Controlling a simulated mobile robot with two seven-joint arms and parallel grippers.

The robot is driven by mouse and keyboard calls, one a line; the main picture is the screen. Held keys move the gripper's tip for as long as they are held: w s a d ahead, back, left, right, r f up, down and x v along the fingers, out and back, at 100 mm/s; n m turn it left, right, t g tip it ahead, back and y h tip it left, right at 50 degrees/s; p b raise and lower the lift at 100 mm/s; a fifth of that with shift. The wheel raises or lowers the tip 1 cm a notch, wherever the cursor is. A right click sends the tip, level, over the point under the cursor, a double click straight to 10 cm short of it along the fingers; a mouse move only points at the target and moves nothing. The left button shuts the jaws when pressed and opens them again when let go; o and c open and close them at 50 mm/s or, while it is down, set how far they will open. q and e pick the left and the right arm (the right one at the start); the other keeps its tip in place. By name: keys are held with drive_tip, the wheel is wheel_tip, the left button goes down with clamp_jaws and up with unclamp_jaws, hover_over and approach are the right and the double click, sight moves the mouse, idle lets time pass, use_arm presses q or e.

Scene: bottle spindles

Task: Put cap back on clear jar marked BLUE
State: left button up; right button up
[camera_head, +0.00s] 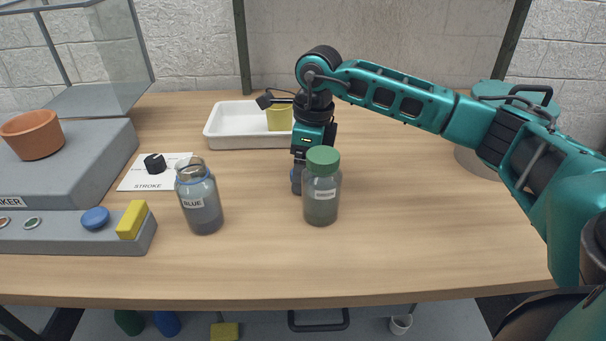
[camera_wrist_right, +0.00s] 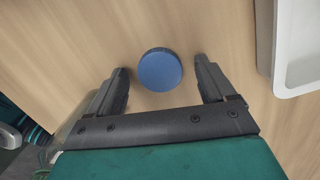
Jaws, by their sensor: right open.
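The clear jar marked BLUE (camera_head: 199,203) stands upright and uncapped on the table, left of centre, with a dark content. The blue cap (camera_wrist_right: 160,69) lies flat on the table in the right wrist view. In the head view the cap is mostly hidden behind the green-capped jar and my gripper. My right gripper (camera_wrist_right: 161,66) is open, pointing down, with one finger on each side of the cap and a gap on both sides. In the head view the right gripper (camera_head: 300,178) is behind the green-capped jar. My left gripper is not in view.
The green-capped jar (camera_head: 321,190) stands close in front of my right gripper. A white tray (camera_head: 228,127) holding a yellow thing (camera_head: 279,118) is behind. A grey shaker panel (camera_head: 60,240) with a blue button (camera_head: 95,217) is at left. The table's right front is clear.

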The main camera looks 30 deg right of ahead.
drive_tip(key=c, duration=1.1)
drive_tip(key=shift+r, duration=0.1)
wheel_tip(320, 180, up, 20)
drive_tip(key=p, duration=0.2)
drive_tip(key=shift+p, duration=0.4)
